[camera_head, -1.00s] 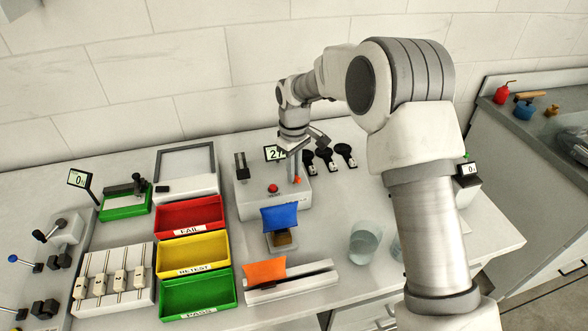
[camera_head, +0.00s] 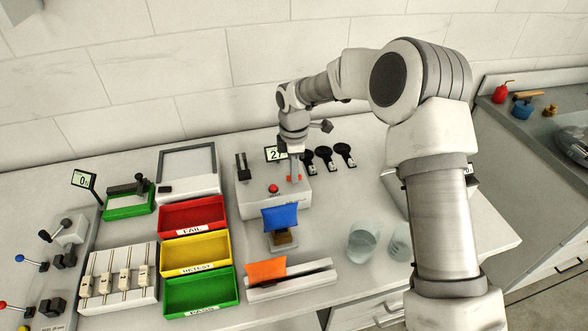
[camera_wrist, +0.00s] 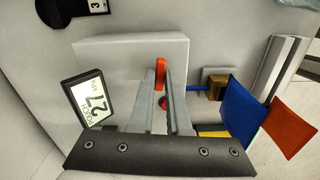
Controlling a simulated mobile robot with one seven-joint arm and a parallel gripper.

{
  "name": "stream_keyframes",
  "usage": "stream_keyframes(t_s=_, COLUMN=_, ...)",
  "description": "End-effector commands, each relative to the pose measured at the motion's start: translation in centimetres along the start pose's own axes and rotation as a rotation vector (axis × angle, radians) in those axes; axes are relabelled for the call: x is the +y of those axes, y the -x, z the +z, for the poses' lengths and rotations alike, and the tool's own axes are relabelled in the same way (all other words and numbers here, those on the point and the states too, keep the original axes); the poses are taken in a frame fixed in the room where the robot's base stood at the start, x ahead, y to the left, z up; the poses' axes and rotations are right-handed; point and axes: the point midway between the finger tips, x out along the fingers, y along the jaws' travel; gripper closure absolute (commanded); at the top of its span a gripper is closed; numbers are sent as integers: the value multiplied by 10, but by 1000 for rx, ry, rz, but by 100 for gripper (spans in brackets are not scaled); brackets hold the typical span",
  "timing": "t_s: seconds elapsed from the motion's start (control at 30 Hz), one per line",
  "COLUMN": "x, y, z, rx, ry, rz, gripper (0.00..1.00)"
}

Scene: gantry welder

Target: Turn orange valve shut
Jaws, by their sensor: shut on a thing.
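The orange valve handle (camera_wrist: 160,72) sits on a pale box-shaped unit (camera_wrist: 118,50) on the bench. In the wrist view it lies between the tips of my gripper (camera_wrist: 161,80), which is shut on it. In the head view my gripper (camera_head: 294,172) points down onto the unit's right side, and small orange ends of the valve (camera_head: 299,178) show by the fingertips. The rest of the valve is hidden by the fingers.
A red button (camera_head: 273,188) is on the unit's top, left of my gripper. A display (camera_head: 276,153) reading 27 stands behind. Several black tags (camera_head: 324,156) lie to the right. A blue flag-like piece (camera_head: 280,217) stands in front. Colored bins (camera_head: 195,249) are at left.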

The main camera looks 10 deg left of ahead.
Motion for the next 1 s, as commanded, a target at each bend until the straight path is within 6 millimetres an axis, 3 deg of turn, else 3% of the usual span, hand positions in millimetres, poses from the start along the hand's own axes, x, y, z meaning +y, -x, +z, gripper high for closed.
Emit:
stream_keyframes(t_s=0.3, x=0, y=0, z=0, rx=0, ry=114, rz=0, gripper=100)
stream_keyframes(t_s=0.83, x=0, y=0, z=0, rx=-1, ry=135, rz=0, gripper=100)
stream_keyframes(t_s=0.87, x=0, y=0, z=0, rx=-1, ry=135, rz=0, gripper=82)
stream_keyframes(t_s=1.0, x=0, y=0, z=0, rx=-1, ry=134, rz=0, gripper=56)
